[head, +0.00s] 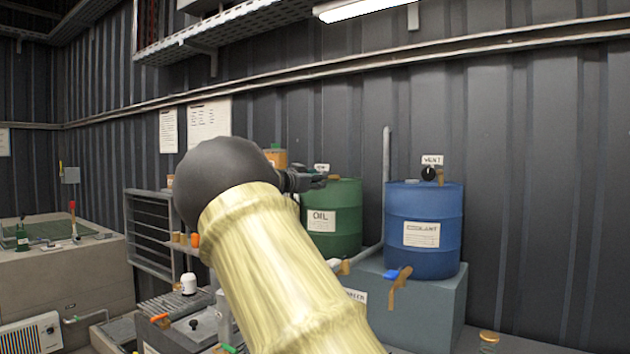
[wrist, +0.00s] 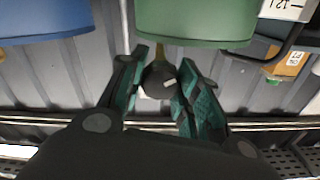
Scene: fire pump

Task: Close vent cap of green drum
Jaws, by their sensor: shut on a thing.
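The green drum (head: 345,238) with an OIL label stands left of the blue drum in the head view. My gripper (head: 316,181) is at its top left edge, and my arm hides part of the drum. In the wrist view, which looks upside down, the drum (wrist: 197,22) fills the top. There my gripper (wrist: 163,70) is shut on a dark round vent cap (wrist: 159,83) with a pale mark. The cap sits between the two finger pads beside the drum's rim. Whether the cap is turned open or closed cannot be told.
The blue drum (head: 424,259) labelled COOLANT stands on a grey block (head: 440,305) with its own black knob (head: 428,174) on top. A vertical pipe (head: 386,155) rises between the drums. A shelf rack (head: 150,232) stands left of my arm. The ribbed wall is close behind.

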